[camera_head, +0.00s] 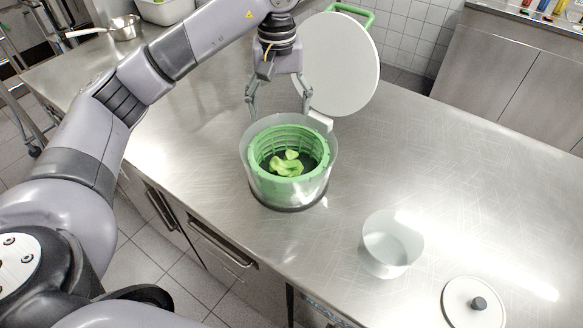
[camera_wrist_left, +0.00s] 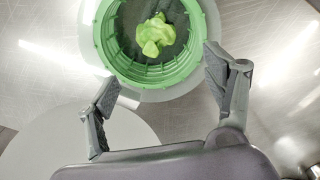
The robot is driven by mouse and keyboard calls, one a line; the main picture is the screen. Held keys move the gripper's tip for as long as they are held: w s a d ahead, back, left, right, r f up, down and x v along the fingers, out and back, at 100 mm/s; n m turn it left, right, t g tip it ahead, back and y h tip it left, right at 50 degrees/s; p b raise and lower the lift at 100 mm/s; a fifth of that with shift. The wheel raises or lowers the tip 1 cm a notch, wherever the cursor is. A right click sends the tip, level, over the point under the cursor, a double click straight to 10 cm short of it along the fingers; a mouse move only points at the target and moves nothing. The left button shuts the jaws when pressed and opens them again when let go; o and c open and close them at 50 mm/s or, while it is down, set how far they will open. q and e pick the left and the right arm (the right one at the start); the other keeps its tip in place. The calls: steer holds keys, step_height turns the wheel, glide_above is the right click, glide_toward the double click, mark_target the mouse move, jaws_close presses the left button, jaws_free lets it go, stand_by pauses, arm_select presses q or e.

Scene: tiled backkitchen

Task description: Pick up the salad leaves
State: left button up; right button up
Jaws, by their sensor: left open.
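The salad leaves (camera_head: 286,164) are a small light-green clump at the bottom of a green basket (camera_head: 262,137). The basket sits inside a clear round bowl (camera_head: 319,185) on the steel counter. The leaves also show in the left wrist view (camera_wrist_left: 155,34), inside the basket (camera_wrist_left: 107,48). My left gripper (camera_head: 279,112) is open and empty at the back rim of the bowl. In the left wrist view its two fingers (camera_wrist_left: 160,82) are spread wide on the near side of the basket, apart from the leaves. My right gripper is not in view.
A round white lid (camera_head: 345,65) with a green handle (camera_head: 352,12) stands raised behind the bowl, close to my left gripper. A clear empty bowl (camera_head: 391,245) and a white lid with a dark knob (camera_head: 474,305) are at the front right. A pan (camera_head: 124,28) is at the far left.

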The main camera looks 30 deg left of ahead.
mark_target(287, 160)
arm_select(q)
steer(key=f, duration=0.4)
steer(key=f+p, duration=0.1)
steer(key=f, duration=0.4)
steer(key=w+f+p, duration=0.1)
steer(key=f, duration=0.3)
steer(key=shift+w+f, duration=0.1)
steer(key=shift+f, duration=0.05)
steer(key=f+p, duration=0.1)
steer(key=f, duration=0.1)
steer(key=d+f+p, duration=0.1)
steer(key=f+p, duration=0.1)
steer(key=shift+f, duration=0.8)
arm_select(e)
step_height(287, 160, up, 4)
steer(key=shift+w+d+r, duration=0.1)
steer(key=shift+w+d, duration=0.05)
arm_select(q)
steer(key=shift+c, duration=0.5)
steer(key=c, duration=1.2)
steer(key=shift+o, duration=0.2)
